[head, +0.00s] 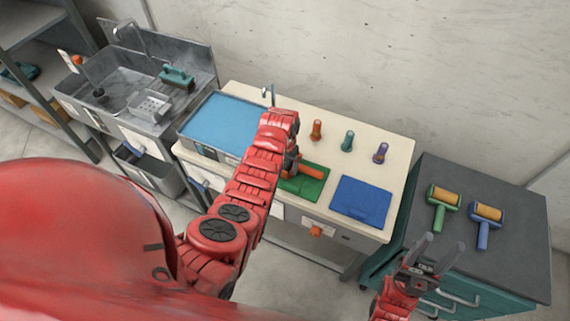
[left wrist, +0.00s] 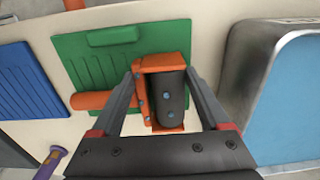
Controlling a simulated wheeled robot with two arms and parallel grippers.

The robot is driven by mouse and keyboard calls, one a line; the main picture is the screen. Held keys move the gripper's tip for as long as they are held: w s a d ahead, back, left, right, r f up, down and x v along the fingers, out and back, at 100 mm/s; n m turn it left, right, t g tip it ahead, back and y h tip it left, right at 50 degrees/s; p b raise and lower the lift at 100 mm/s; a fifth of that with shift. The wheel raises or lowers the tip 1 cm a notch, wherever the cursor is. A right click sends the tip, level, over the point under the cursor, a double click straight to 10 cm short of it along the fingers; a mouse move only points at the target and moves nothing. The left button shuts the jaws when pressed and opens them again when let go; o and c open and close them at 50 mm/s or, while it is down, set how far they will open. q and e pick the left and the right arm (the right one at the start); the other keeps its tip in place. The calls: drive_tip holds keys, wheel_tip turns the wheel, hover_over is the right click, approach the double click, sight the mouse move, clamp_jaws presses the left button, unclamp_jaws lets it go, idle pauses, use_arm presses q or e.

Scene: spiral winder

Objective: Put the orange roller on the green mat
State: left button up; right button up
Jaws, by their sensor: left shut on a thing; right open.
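The orange roller (left wrist: 160,63) has an orange frame and handle and a dark cylinder. My left gripper (left wrist: 163,72) is shut on its head, one finger on each side, in the left wrist view. The roller (head: 305,173) lies over the green mat (head: 303,190) in the head view; its handle reaches past the mat's edge in the left wrist view. I cannot tell whether it touches the mat (left wrist: 88,64). My left arm partly hides my left gripper (head: 290,160) in the head view. My right gripper (head: 441,246) is open and empty, near the dark cabinet.
A blue mat (head: 361,201) lies right of the green one. A blue-lined tray (head: 222,124) is at the left of the bench (head: 390,150). Three small upright handles, one of them orange (head: 316,130), stand behind. Green and blue rollers (head: 486,222) lie on the dark cabinet (head: 520,250).

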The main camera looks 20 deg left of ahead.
use_arm(q)
drive_tip(key=shift+f, duration=0.1)
drive_tip(key=shift+f, duration=0.15)
drive_tip(key=o, duration=1.5)
drive_tip(key=shift+c, duration=0.2)
